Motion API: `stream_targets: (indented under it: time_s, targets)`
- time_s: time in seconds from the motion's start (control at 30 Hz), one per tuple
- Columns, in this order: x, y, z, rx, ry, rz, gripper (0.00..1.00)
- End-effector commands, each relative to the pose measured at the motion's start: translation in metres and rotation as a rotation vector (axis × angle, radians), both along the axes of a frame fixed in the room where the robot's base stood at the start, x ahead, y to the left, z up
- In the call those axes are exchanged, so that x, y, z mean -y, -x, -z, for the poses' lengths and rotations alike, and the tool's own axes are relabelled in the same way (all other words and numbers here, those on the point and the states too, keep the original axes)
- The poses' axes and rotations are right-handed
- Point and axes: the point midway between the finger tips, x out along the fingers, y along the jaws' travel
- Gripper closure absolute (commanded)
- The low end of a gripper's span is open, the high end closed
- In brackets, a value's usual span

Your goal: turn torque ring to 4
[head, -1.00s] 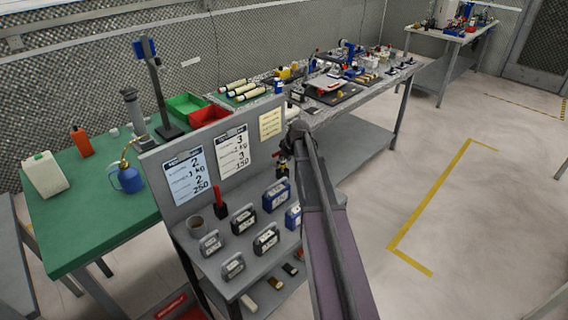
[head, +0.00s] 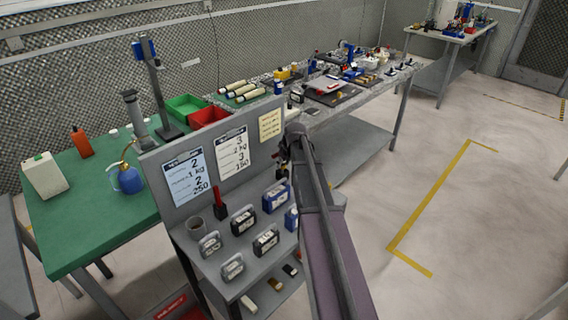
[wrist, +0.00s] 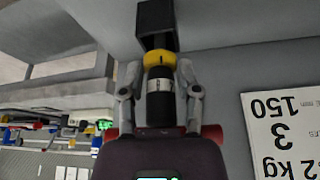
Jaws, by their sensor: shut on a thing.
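The torque ring (wrist: 160,59) is a yellow band on a dark tool (wrist: 160,98), in the middle of the wrist view. My gripper (wrist: 161,64) has one grey finger on each side of it, with the fingertips closed at the ring. The tool's far end meets a black square block (wrist: 156,20). No numbers on the ring are readable, so its setting cannot be told. In the head view my gripper (head: 286,156) is at the right end of the grey panel, and the ring is too small and hidden to make out.
The grey panel (head: 160,162) carries printed cards (head: 233,152). A green table (head: 100,224) is left, a long workbench (head: 363,131) behind. Floor at right is clear.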

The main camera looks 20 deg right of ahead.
Motion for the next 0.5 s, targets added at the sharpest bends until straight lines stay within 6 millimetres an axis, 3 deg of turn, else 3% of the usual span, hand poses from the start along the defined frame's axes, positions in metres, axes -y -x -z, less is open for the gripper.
stream_targets:
  time_s: [0.3,0.5]
  targets:
    - [-0.0021,0.0002,0.0003,-0.001,0.002,0.161,1.0]
    - [-0.0021,-0.0001,0.0003,0.0,0.001,0.179,1.0]
